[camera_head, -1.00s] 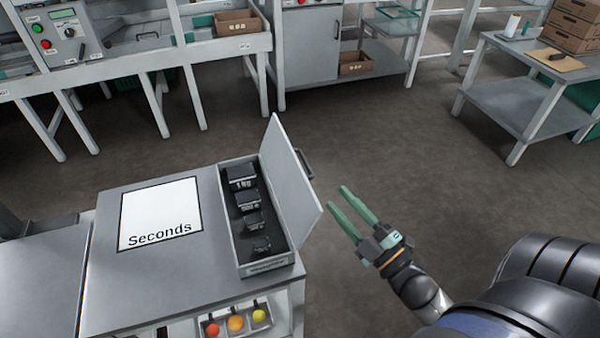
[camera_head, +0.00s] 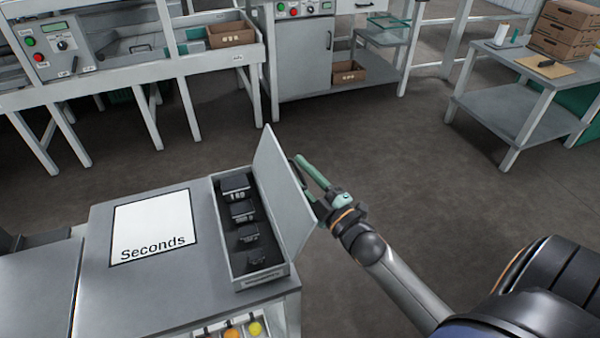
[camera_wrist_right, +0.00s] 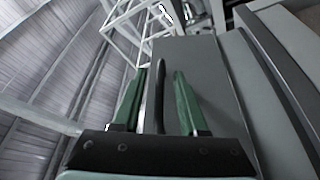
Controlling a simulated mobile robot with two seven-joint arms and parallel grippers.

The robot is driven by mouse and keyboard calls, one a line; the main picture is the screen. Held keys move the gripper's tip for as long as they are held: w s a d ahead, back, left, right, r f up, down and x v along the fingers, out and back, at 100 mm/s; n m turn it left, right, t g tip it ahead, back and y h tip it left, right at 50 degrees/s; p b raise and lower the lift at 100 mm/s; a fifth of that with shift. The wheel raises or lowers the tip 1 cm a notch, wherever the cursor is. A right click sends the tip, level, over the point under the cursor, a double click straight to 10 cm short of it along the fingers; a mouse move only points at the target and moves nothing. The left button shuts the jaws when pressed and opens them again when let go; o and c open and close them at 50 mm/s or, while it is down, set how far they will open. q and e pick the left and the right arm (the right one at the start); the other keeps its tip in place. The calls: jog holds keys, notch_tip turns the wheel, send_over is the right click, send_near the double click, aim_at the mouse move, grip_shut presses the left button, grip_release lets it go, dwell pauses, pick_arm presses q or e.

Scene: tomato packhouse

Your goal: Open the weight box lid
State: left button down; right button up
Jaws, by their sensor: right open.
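The weight box (camera_head: 265,277) sits at the right edge of the grey table, with several dark weights (camera_head: 236,187) in its tray. Its pale lid (camera_head: 281,195) stands raised along the right side, leaning slightly. My right gripper (camera_head: 303,172) is open at the lid's outer face; the lid partly hides one finger. In the right wrist view, the dark lid handle (camera_wrist_right: 160,100) runs between the two open green fingers (camera_wrist_right: 160,75), with visible gaps. Contact cannot be made out. My left gripper is not in view.
A white sheet marked "Seconds" (camera_head: 153,226) lies left of the box on the grey table (camera_head: 100,290). Coloured balls (camera_head: 233,331) show below the front edge. Floor (camera_head: 400,170) right of the table is clear. A side table (camera_head: 515,65) with cartons stands far right.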

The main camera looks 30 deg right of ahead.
grip_shut()
dwell(1.4)
